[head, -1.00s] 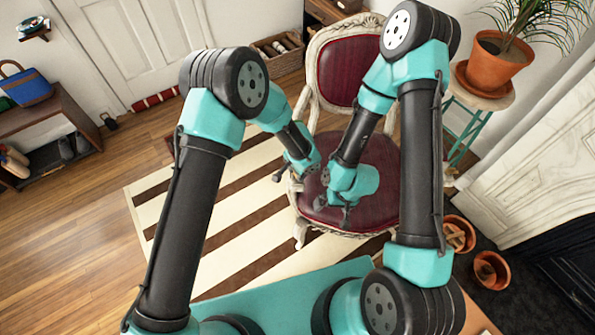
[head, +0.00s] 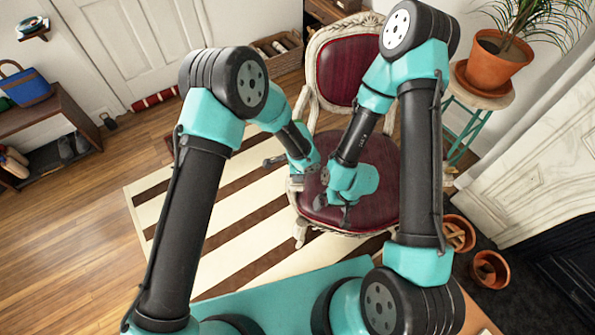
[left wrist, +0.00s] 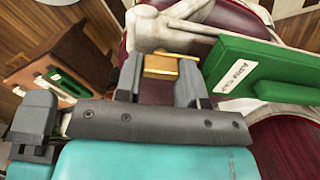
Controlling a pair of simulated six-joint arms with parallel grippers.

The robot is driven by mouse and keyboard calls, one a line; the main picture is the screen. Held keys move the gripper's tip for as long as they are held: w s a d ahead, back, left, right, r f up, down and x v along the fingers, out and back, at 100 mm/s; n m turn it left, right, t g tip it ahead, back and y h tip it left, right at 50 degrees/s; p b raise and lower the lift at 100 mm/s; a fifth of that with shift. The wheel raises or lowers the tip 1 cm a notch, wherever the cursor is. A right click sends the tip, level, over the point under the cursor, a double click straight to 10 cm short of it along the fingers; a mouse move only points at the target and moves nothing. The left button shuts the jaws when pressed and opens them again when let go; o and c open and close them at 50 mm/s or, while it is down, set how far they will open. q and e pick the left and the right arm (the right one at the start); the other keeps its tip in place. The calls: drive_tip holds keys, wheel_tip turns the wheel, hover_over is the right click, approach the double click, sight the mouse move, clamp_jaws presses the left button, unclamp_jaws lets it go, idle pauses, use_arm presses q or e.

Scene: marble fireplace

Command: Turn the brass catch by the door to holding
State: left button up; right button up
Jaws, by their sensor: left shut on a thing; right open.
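The brass catch (left wrist: 162,67) shows in the left wrist view as a small gold block between the two grey fingers of my left gripper (left wrist: 158,76). My left gripper is shut on it. A green panel (left wrist: 240,72) with a white label, apparently the door, stands just right of the fingers; I cannot read the label surely. In the head view, the catch and door are too small or hidden to make out, and my left gripper (head: 273,160) shows only partly. My right gripper (head: 346,214) is open over the red chair seat, and I see nothing in it.
A brown wooden piece (left wrist: 52,64) with a green slot is left of the fingers. The carved chair (head: 345,68) stands behind both arms. A potted plant (head: 494,62) on a stool is at the right, and terracotta pots (head: 490,270) stand below it. The striped rug (head: 160,205) is clear.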

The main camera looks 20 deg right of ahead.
idle(0.3)
use_arm(q)
drive_tip(key=o, duration=0.9)
drive_tip(key=shift+o, duration=0.2)
wheel_tip(320, 180, up, 18)
drive_tip(key=shift+f, duration=0.25)
drive_tip(key=a+f+n+g+h, duration=0.15)
drive_tip(key=a+f+n, duration=0.35)
drive_tip(key=a+f, duration=0.5)
drive_tip(key=s+a+f+n, duration=0.2)
drive_tip(key=s+a+n, duration=0.3)
drive_tip(key=a, duration=0.4)
drive_tip(key=s+a+f+n+t+h, duration=0.1)
drive_tip(key=s+a+f+n, duration=0.2)
drive_tip(key=a, duration=0.6)
drive_tip(key=s+a+f+n+t+h, duration=0.1)
drive_tip(key=s+a+f+n, duration=0.2)
drive_tip(key=s+a+n, duration=0.4)
drive_tip(key=a+n, duration=0.2)
drive_tip(key=shift+a+f+n, duration=0.15)
drive_tip(key=shift+a+n, duration=0.05)
drive_tip(key=shift+n, duration=0.1)
